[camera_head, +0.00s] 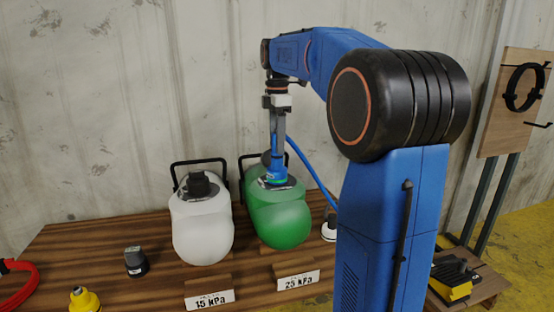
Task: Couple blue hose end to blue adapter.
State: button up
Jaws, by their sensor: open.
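My gripper (276,148) points down above the green container (282,220) and is open. A light blue hose (312,174) curves from between its fingers down to the right and passes behind my arm. The blue hose end (274,169) is upright on top of the green container, just below the fingers. A blue adapter cannot be told apart from the hose end there. Whether the hose end is seated on the container's neck or just above it is too small to tell.
A white container (202,230) with a black cap stands left of the green one. Plates read 15 kPa (209,300) and 25 kPa (298,281). A dark fitting (136,263), a yellow fitting (84,300) and a white fitting (329,229) stand on the wooden table (75,245). A red hose (17,285) lies far left.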

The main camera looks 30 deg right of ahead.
notch_tip(320, 180, up, 17)
dwell(0.6)
jog(key=shift+r, duration=0.1)
jog(key=shift+f, duration=0.3)
jog(key=c, duration=0.8)
jog(key=shift+f, duration=0.9)
grip_shut()
jog(key=shift+f, duration=3.5)
jog(key=shift+f, duration=0.6)
notch_tip(320, 180, up, 7)
